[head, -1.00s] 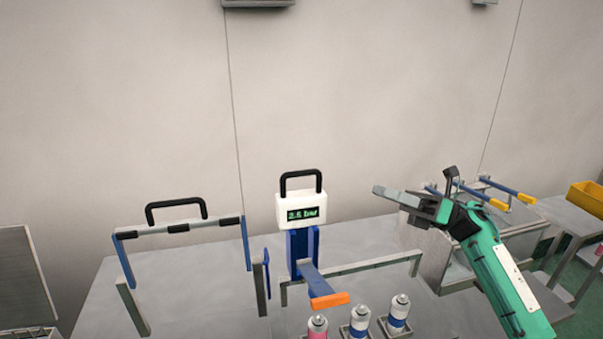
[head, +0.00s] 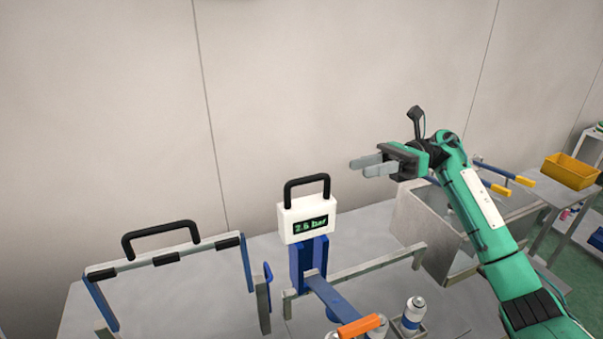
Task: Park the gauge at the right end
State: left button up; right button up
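The gauge (head: 306,219) is a white box with a dark display reading about 2.6 bar in green and a black loop handle on top. It sits upright above a blue post (head: 308,262), near the left end of a low grey rail (head: 365,268). A blue lever with an orange end (head: 360,326) reaches forward from the post. My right gripper (head: 370,166) is to the right of the gauge, higher and apart from it. Its two grey fingers point left, look parted and hold nothing. My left gripper is out of view.
A frame with a black handle (head: 160,238) stands on the table to the left. Spray cans (head: 413,313) stand at the front, partly cut off. A grey open bin (head: 440,225) and a yellow tray (head: 570,171) are to the right.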

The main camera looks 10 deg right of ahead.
jog(key=p, duration=0.3)
send_near(314, 176)
jog(key=a, duration=0.3)
jog(key=a+p, duration=0.1)
jog(key=a, duration=0.1)
jog(key=s+a, duration=0.1)
jog(key=a, duration=0.1)
jog(key=a+p, duration=0.1)
jog(key=a, duration=0.1)
jog(key=shift+s+a+f+p, duration=0.35)
jog(key=shift+s+a, duration=0.05)
jog(key=shift+a, duration=0.25)
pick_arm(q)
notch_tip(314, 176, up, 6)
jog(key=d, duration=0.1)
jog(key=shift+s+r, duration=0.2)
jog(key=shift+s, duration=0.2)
pick_arm(e)
jog(key=shift+a+f, duration=0.15)
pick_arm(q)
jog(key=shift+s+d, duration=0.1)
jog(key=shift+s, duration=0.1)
pick_arm(e)
grip_shut()
